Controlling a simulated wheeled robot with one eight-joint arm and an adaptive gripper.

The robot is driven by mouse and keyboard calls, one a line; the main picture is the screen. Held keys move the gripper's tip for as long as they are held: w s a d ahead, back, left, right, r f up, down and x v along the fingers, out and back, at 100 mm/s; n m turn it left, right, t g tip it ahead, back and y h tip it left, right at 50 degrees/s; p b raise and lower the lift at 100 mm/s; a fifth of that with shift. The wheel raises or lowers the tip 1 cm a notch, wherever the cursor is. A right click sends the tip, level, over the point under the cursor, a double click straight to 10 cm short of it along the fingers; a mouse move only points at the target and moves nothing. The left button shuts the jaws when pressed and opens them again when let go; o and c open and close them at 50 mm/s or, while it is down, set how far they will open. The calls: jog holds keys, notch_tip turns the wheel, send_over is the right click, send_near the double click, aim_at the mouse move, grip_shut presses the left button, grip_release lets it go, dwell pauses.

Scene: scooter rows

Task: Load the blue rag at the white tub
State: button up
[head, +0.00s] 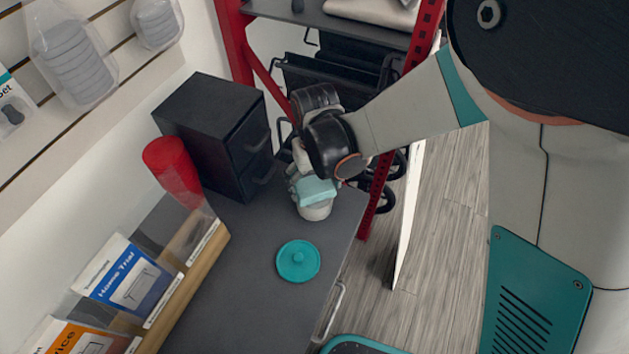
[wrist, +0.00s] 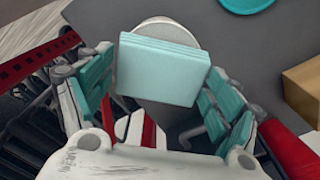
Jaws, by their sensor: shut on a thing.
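The blue rag (head: 317,190) is a pale blue-green folded cloth. My gripper (head: 307,181) is shut on it over the grey tabletop; in the wrist view the rag (wrist: 163,69) lies between the two finger pads of my gripper (wrist: 158,88). The white tub (head: 317,211) is right below the rag, its lower part showing in the head view. In the wrist view the tub's round edge (wrist: 160,24) shows behind the rag. The rag hides most of the tub's opening. I cannot tell whether the rag touches the tub.
A round teal lid (head: 298,261) with a knob lies on the table (head: 250,300) nearer than the tub. A black drawer box (head: 215,135), a red cup (head: 172,170) and a brochure rack (head: 190,262) stand to the left. A red-posted shelf (head: 383,180) rises behind.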

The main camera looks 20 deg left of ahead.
aim_at(314, 186)
jog(key=shift+r+p, duration=2.2)
jog(key=shift+r, duration=1.3)
jog(key=shift+f, duration=0.1)
